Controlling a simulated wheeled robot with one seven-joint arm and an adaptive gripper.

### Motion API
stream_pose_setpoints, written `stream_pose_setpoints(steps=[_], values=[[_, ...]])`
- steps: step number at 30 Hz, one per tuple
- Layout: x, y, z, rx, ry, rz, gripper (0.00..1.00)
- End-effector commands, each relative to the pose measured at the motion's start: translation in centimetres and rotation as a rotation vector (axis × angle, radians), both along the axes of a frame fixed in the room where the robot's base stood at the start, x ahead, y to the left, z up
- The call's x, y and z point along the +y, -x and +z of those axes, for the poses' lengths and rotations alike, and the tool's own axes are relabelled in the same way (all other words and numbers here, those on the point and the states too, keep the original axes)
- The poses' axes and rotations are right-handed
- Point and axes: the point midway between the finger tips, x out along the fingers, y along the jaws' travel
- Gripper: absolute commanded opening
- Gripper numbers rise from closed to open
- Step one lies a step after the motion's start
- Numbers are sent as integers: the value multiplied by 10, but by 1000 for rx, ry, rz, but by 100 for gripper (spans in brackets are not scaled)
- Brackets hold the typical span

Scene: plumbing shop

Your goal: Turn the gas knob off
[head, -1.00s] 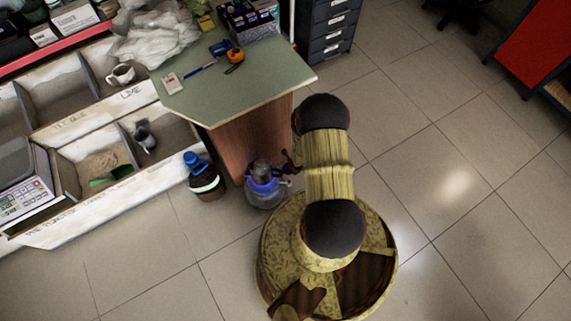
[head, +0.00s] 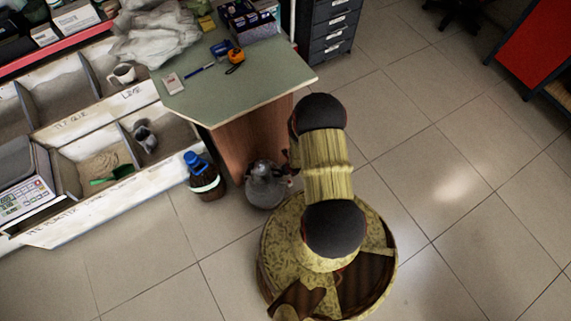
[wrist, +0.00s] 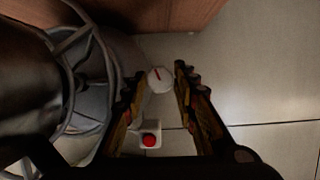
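The gas knob (wrist: 161,79) is a small white disc with a red mark; it shows in the wrist view. My gripper (wrist: 160,70) is open, with one finger on each side of the knob; I cannot tell whether either touches it. A red button (wrist: 149,141) on a white block sits nearer my wrist. The grey gas heater (head: 265,186) stands on the floor by the counter, with no blue glow. Its wire guard (wrist: 85,75) fills the left of the wrist view. My arm hides most of the gripper in the head view.
The wooden counter (head: 238,78) with a green top stands right behind the heater. White bins (head: 100,160) line the left. The tiled floor at right is clear.

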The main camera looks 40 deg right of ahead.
Motion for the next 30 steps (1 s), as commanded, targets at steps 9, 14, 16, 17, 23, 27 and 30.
stream_pose_setpoints(steps=[9,14,16,17,23,27,30], values=[[0,-1,0,-1,0,2,42],[1,-1,0,-1,0,4,42],[1,-1,0,-1,0,10,42],[1,-1,0,-1,0,15,42],[0,0,-1,0,-2,108,42],[-1,0,-1,-1,-2,218,42],[-2,0,-1,-1,0,300,42]])
